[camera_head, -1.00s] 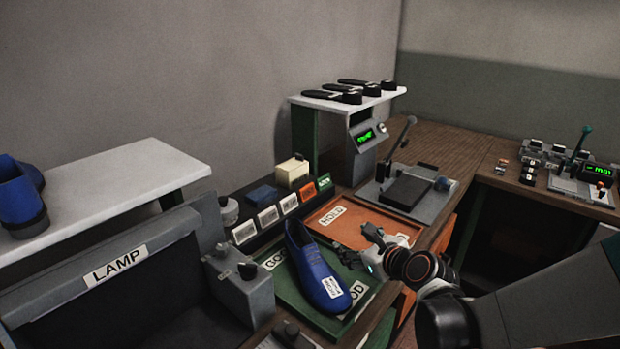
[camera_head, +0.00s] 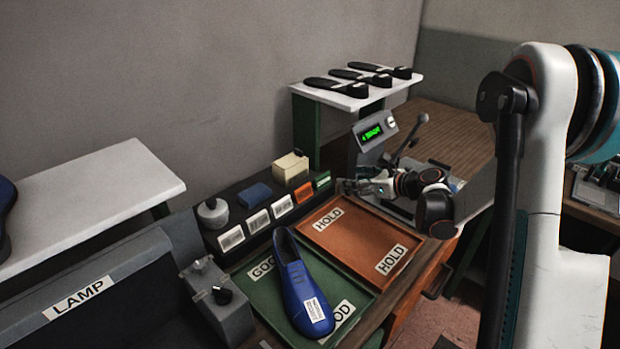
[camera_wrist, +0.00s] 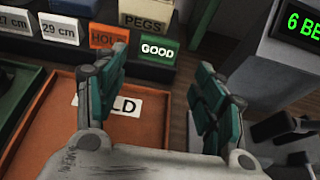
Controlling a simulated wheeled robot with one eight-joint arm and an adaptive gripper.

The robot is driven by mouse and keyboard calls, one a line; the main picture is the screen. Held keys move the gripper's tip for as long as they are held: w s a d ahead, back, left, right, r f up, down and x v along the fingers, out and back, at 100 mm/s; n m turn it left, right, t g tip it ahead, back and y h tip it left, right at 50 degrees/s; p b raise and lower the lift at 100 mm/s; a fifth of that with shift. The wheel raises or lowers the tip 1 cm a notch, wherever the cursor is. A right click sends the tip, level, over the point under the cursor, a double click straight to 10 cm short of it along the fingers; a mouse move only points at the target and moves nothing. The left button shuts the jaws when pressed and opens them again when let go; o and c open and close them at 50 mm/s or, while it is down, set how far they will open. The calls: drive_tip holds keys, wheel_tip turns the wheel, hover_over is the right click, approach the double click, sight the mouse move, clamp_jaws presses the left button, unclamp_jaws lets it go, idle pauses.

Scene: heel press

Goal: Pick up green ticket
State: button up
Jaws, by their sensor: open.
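The green ticket (camera_head: 323,182) stands at the right end of the dark rack, beside the orange ticket (camera_head: 304,192). In the wrist view the green ticket (camera_wrist: 158,50) reads GOOD and sits upright, ahead of my fingers and between their tips in the picture. My gripper (camera_head: 345,187) is open and empty, over the far right corner of the HOLD tray and close to the rack's right end. In the wrist view my gripper (camera_wrist: 163,66) has its fingers spread wide. I cannot tell the exact gap to the ticket.
The orange HOLD tray (camera_head: 345,238) lies below my gripper. A blue shoe (camera_head: 298,285) rests on the green GOOD tray (camera_head: 245,285). A PEGS box (camera_wrist: 146,14) stands behind the tickets. A grey unit with a green display (camera_head: 372,132) stands to the right.

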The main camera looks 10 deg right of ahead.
drive_tip(key=b, duration=0.2)
approach(323, 178)
drive_tip(key=x, duration=0.4)
drive_tip(key=b+x, duration=0.1)
drive_tip(key=x, duration=0.3)
drive_tip(key=shift+f, duration=0.15)
drive_tip(key=shift+w+a, duration=0.2)
drive_tip(key=shift+w, duration=0.1)
drive_tip(key=c, duration=0.4)
drive_tip(key=shift+o, duration=0.2)
